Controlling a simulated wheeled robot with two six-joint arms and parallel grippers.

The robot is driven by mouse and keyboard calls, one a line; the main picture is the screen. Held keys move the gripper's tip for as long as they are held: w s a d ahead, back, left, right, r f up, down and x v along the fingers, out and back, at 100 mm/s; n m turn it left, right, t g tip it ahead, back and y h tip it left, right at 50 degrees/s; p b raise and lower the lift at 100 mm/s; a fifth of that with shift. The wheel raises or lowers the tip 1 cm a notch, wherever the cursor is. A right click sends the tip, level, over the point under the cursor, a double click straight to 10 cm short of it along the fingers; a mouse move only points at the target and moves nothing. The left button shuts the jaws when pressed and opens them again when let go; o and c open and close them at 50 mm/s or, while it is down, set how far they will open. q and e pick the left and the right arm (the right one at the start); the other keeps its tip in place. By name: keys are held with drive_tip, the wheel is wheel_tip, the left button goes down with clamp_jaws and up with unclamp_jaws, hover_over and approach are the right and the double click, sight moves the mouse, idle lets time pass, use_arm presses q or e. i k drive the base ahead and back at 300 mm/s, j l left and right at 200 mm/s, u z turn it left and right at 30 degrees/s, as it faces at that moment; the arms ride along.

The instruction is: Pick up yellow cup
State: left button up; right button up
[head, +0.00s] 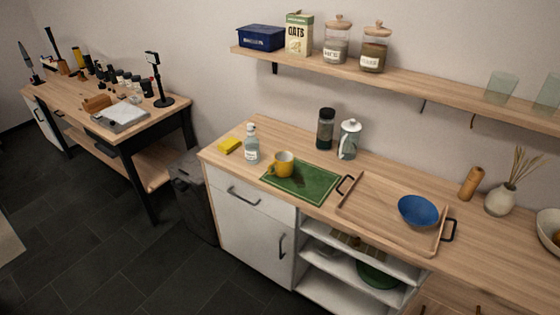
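The yellow cup (284,163) stands upright on the green mat (312,187), near the mat's back left part, with its handle toward the left front. The mat lies on the wooden counter (226,169). Neither of my grippers shows in the head view, so their state and place cannot be seen.
A clear bottle (251,144) and a yellow sponge (230,146) are left of the cup. A dark jar (325,129) and silver pot (348,140) stand behind it. A wooden tray (378,210) with a blue bowl (418,211) is right. A shelf (425,87) hangs above.

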sight(284, 163)
drive_tip(key=i+l+z, duration=0.1)
drive_tip(key=l, duration=0.35)
drive_tip(key=i+l+z, duration=0.1)
drive_tip(key=l, duration=0.35)
drive_tip(key=i+l+z, duration=0.1)
drive_tip(key=l, duration=0.3)
